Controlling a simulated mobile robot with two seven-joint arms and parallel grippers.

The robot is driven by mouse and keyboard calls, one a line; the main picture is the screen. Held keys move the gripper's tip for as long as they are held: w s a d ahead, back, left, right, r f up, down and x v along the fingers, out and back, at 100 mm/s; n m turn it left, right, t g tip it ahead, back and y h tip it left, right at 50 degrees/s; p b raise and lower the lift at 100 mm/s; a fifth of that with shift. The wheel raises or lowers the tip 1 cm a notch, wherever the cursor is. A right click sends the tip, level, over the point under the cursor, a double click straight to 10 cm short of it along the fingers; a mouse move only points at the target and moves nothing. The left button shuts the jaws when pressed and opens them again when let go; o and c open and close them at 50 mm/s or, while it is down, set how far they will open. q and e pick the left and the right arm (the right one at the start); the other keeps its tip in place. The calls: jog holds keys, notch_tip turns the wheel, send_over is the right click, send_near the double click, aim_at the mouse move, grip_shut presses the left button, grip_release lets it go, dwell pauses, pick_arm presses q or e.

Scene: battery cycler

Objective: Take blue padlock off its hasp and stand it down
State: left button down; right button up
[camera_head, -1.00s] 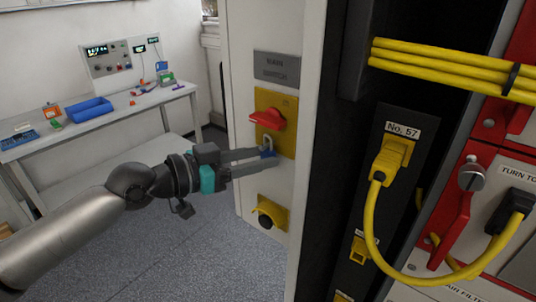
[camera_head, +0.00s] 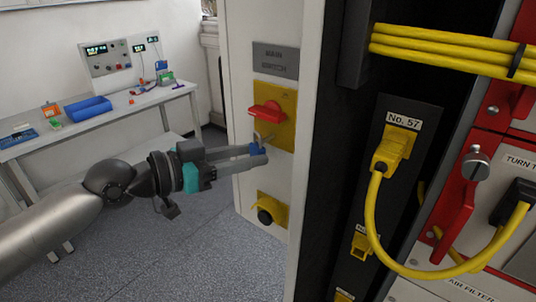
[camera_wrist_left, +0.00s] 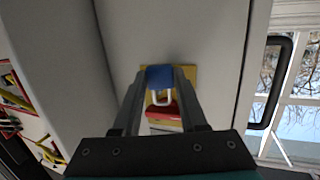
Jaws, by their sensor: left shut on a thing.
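The blue padlock (camera_head: 257,149) is held between the fingertips of my left gripper (camera_head: 258,155), in front of the yellow switch plate (camera_head: 287,135). Its pale shackle points up, just below the red switch handle (camera_head: 268,112). I cannot tell whether the shackle is clear of the hasp. In the left wrist view the blue body (camera_wrist_left: 160,77) is clamped between the finger ends, and the shackle (camera_wrist_left: 160,98) shows against the plate and the red handle (camera_wrist_left: 165,122). My right gripper is not in view.
A white bench (camera_head: 120,114) with a blue bin (camera_head: 88,108), small items and an instrument panel (camera_head: 119,56) stands at the back left. A second yellow plate with a black knob (camera_head: 265,216) is lower on the cabinet. Yellow cables (camera_head: 440,56) hang at right.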

pick_arm(q)
jog(key=shift+s+a+b, duration=0.2)
jog(key=shift+a+b, duration=0.25)
jog(key=shift+a, duration=0.2)
jog(key=shift+f+b+v, duration=0.15)
jog(key=shift+b+v, duration=0.7)
jog(key=shift+b, duration=0.1)
jog(key=shift+f+b+v, duration=0.1)
jog(key=shift+b+v, duration=0.75)
jog(key=shift+b, duration=0.05)
jog(key=shift+s, duration=0.15)
